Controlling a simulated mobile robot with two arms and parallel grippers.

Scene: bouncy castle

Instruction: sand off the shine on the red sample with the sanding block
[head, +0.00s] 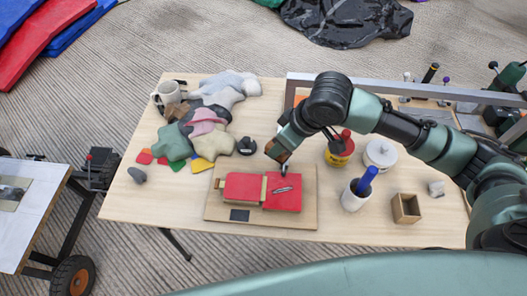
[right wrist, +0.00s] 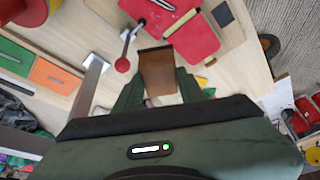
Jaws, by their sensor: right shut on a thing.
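Two red pieces lie side by side on a wooden board (head: 220,213), with a tan strip between them. The right red piece (head: 283,203) bears a grey patch or part; the left red piece (head: 243,187) looks plain. I cannot tell for certain which is the red sample. Both also show at the top of the right wrist view, one with the grey mark (right wrist: 145,10), one plain (right wrist: 196,40). My right gripper (head: 280,152) is shut on a brown sanding block (right wrist: 158,72), held just behind the board, apart from the red pieces. My left gripper is out of view.
A red ball-ended lever (right wrist: 122,65) stands close to the block. A red-topped can (head: 339,155), lidded pot (head: 380,155), cup with a blue handle (head: 355,195) and small wooden box (head: 406,208) stand right. Cloths (head: 212,143) and a mug (head: 168,95) lie left.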

